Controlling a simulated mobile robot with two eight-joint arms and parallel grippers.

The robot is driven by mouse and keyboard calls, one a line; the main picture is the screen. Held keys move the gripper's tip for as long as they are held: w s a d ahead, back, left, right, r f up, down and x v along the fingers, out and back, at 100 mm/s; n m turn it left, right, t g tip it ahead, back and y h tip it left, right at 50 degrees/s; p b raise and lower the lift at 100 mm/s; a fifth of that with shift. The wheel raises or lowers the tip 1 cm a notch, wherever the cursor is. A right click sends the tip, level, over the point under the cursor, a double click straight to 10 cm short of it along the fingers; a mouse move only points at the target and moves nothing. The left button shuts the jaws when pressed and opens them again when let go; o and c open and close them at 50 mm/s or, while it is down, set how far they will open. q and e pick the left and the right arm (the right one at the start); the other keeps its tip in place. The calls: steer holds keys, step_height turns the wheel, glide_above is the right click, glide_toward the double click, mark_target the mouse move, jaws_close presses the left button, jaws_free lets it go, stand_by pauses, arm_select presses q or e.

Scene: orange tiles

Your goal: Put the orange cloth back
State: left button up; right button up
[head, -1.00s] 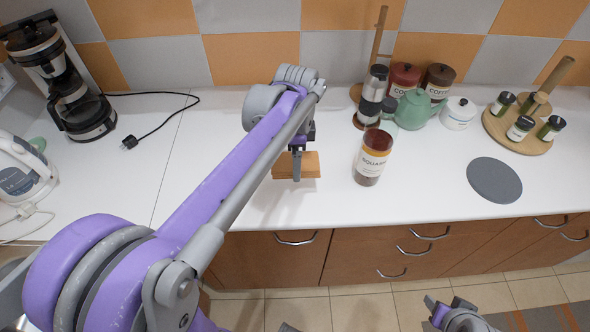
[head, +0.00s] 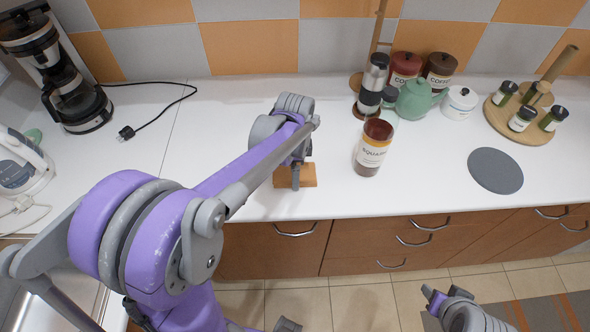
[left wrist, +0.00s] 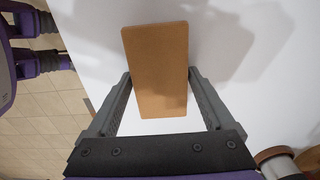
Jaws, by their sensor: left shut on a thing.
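The orange cloth (head: 308,176) is a flat, stiff-looking orange-brown rectangle near the front edge of the white counter. My left gripper (head: 296,178) is shut on it from above. In the left wrist view the cloth (left wrist: 157,60) lies between the two grey fingers of my left gripper (left wrist: 160,76), one at each long side. I cannot tell whether it touches the counter or hangs just above it. My right gripper (head: 434,300) is low at the bottom right, in front of the cabinets and away from the counter. Its finger opening is too small to judge.
A "SQUASH" bottle (head: 373,148) stands right of the cloth. A grey round mat (head: 495,170) and a spice stand (head: 520,128) are further right.

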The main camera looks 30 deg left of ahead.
arm_select(q)
steer(key=shift+f, duration=0.15)
steer(key=o, duration=1.1)
steer(key=shift+c, duration=0.2)
steer(key=shift+r, duration=0.3)
step_height(320, 180, up, 11)
steer(key=s+d+f+n+t, duration=0.3)
steer(key=s+f+n, duration=0.1)
steer(key=s+n, duration=0.2)
steer(key=s+d+f+n+t, duration=0.2)
steer(key=s+d+f+n, duration=0.1)
steer(key=s, duration=0.5)
steer(key=d+n+p, duration=0.1)
steer(key=n, duration=0.1)
steer(key=shift+f+n+t, duration=0.4)
